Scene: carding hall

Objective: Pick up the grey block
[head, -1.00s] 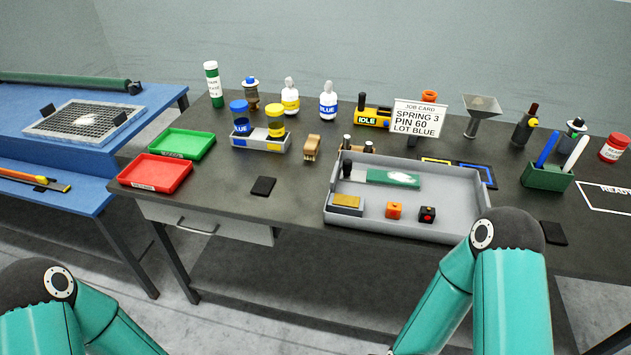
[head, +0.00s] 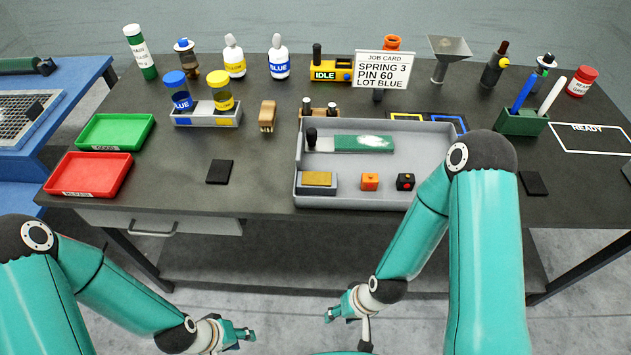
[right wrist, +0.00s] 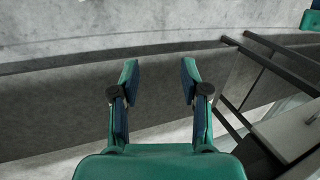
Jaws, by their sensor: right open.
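A grey block with a tan top (head: 317,182) sits in the front left corner of the grey tray (head: 350,203) on the dark table. My right gripper (head: 345,333) is low in front of the table, away from the block.
A green-handled brush-like tool (head: 364,144) lies in the tray behind the cubes. Bottles and a job card (head: 384,70) stand behind. My right forearm overlaps the tray's right side.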

